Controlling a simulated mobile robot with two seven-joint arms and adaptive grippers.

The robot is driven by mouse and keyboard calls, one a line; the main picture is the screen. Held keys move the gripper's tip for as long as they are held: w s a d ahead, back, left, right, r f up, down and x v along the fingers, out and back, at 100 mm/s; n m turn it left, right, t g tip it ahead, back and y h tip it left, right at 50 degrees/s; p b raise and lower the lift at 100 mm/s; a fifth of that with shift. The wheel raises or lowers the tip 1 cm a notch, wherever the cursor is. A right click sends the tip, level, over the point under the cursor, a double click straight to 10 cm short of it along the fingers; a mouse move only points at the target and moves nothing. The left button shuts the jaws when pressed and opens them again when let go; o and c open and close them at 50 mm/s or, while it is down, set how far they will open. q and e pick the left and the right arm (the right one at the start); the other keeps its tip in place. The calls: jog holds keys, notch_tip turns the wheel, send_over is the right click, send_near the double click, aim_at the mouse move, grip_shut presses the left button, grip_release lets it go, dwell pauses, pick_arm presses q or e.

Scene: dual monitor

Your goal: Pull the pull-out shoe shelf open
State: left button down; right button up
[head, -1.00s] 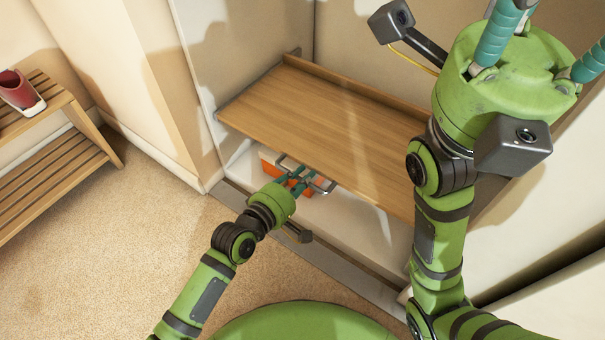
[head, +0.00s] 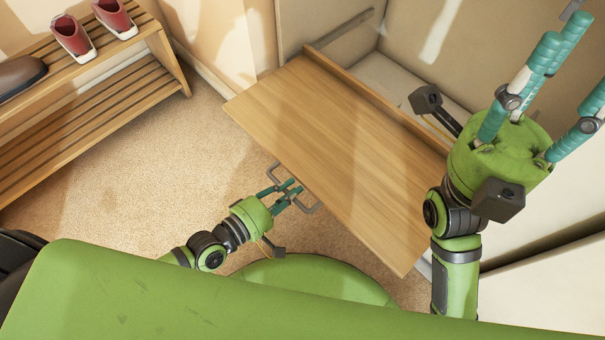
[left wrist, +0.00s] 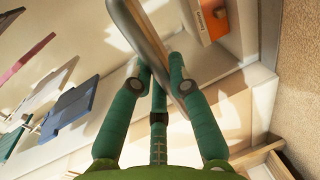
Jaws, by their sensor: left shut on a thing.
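The pull-out shoe shelf (head: 330,150) is a flat wooden board. It stands well out of its closet over the carpet, with part of a side rail (head: 342,28) bare behind it. A grey metal handle (head: 307,208) is on its front edge. My left gripper (head: 287,192) is shut on this handle. In the left wrist view the handle (left wrist: 140,32) passes between my teal fingers (left wrist: 158,88). My right gripper (head: 555,95) is above the shelf's right end, with its fingers spread and empty; some of it is cut off by the frame.
A slatted wooden rack (head: 95,110) with red shoes (head: 73,38) and a dark shoe (head: 18,76) stands at the left. Carpet (head: 190,165) lies free between rack and shelf. An orange box (left wrist: 208,18) shows in the left wrist view.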

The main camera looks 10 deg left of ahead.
pick_arm(q)
jog(key=shift+s+a, duration=0.25)
jog(key=shift+s, duration=0.1)
jog(key=c, duration=1.2)
grip_release()
jog(key=shift+o, duration=0.2)
jog(key=v, duration=1.2)
